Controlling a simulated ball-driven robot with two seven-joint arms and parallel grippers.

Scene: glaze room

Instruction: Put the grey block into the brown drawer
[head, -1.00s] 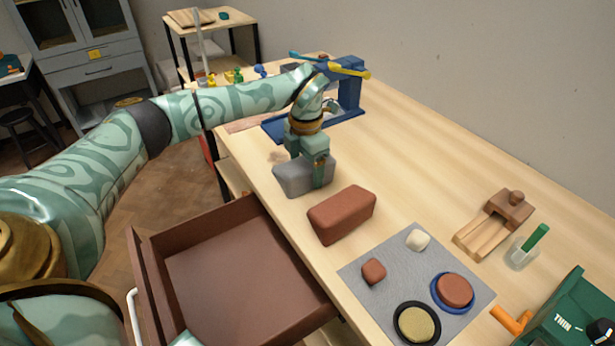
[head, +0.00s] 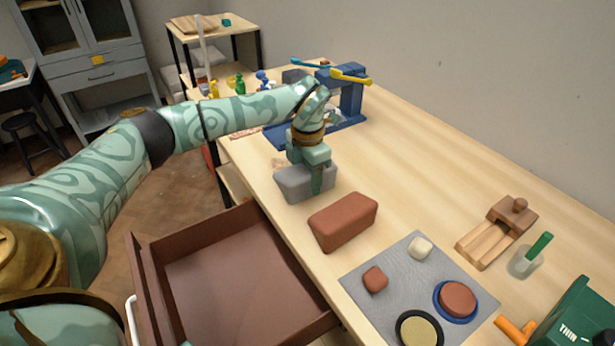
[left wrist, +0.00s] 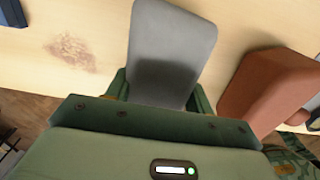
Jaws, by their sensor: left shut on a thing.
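The grey block (head: 292,184) is on or just above the wooden table near its left edge; I cannot tell whether it touches the table. My left gripper (head: 317,182) is shut on it from above, with a finger on its near side. In the left wrist view the grey block (left wrist: 170,50) sits between the fingers of my left gripper (left wrist: 160,92). The brown drawer (head: 235,275) is pulled open below the table edge, nearer than the block. The visible part of its inside is empty. My right gripper is not in view.
A reddish-brown block (head: 343,221) lies beside the grey block, by the drawer side of the table (head: 420,190). A grey mat (head: 385,318) holds small lumps and two round dishes. A blue stand (head: 350,100) is behind the gripper. A wooden tool (head: 497,230) lies at right.

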